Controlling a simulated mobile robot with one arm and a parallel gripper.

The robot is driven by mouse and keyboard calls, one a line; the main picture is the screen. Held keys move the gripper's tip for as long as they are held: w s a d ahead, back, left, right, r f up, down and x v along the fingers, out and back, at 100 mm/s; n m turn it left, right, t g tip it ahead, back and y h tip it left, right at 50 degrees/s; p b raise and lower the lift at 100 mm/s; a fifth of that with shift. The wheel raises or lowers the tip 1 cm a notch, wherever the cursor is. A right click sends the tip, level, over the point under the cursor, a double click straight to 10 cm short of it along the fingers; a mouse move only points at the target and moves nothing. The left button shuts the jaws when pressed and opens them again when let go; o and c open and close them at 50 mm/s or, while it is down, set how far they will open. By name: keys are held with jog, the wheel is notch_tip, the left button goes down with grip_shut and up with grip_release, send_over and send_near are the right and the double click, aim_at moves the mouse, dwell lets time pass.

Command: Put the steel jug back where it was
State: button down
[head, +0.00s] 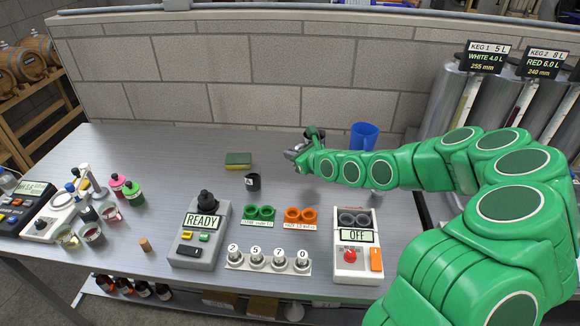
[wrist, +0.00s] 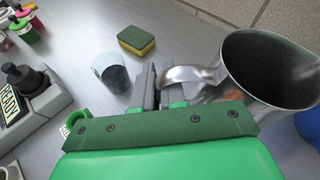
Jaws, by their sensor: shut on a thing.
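The steel jug (wrist: 268,75) is at the right in the wrist view, its wide dark mouth turned towards the camera and its curved handle on the left. My gripper (wrist: 165,88) is shut on that handle. In the head view my gripper (head: 306,154) is over the back middle of the bench, and it largely hides the jug. I cannot tell whether the jug's base touches the bench. No mark for the jug's former place can be made out.
A green-yellow sponge (head: 238,160) and a small dark cup (head: 253,182) are left of my gripper. A blue jug (head: 364,136) stands to its right, near the wall. Coloured ring holders (head: 300,216) and devices line the front. The bench's back left is clear.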

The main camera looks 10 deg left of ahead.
jog(key=w+a+f, duration=0.1)
jog(key=w+f, duration=0.3)
jog(key=f, duration=0.1)
jog(key=shift+w+f, duration=0.1)
jog(key=shift+w+a+f, duration=0.2)
jog(key=shift+w+f, duration=0.1)
jog(key=shift+f, duration=1.55)
jog(key=c, duration=1.2)
grip_release()
